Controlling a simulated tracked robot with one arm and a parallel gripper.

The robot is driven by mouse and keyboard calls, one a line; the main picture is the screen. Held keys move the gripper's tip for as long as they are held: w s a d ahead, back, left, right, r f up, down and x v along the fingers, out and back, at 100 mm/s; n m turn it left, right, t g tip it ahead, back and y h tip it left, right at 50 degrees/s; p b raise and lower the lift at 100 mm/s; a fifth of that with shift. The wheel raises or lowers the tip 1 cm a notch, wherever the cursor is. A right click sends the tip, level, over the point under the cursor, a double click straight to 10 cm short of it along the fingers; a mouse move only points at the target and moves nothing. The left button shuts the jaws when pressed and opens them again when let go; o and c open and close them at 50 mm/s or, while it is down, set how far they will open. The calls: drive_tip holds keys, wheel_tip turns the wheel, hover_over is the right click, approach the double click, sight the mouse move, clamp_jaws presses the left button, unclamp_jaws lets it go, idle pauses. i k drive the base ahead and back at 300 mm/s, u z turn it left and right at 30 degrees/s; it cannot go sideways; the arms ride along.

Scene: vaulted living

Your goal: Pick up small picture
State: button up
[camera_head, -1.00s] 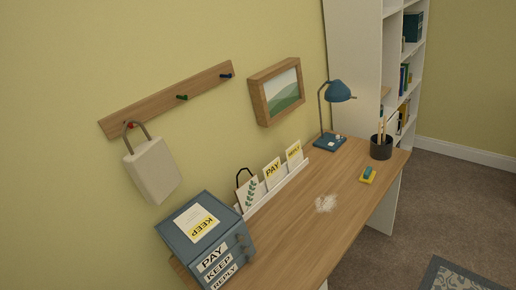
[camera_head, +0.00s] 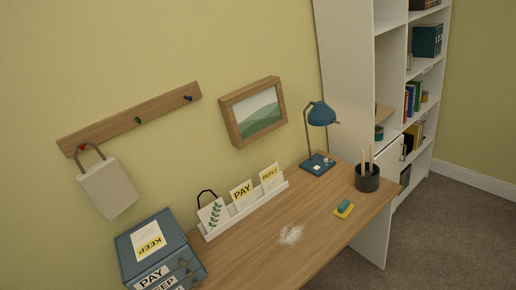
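A small picture (camera_head: 257,116) of green hills in a deep wooden frame is on the yellow wall above the desk, between the peg rail and the lamp. My gripper does not show in this view.
A wooden desk (camera_head: 250,252) runs along the wall. It holds a blue drawer box (camera_head: 124,262), a teal lamp (camera_head: 321,114), a dark pen cup (camera_head: 367,179) and a yellow-and-teal block (camera_head: 344,209). A bag (camera_head: 108,188) hangs from the peg rail (camera_head: 118,122). A white bookcase (camera_head: 350,70) stands right.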

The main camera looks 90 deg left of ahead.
sight(212, 215)
drive_tip(key=u, duration=0.05)
drive_tip(key=i, duration=1.95)
drive_tip(key=u, duration=3.7)
drive_tip(key=i, duration=1)
drive_tip(key=u, duration=0.1)
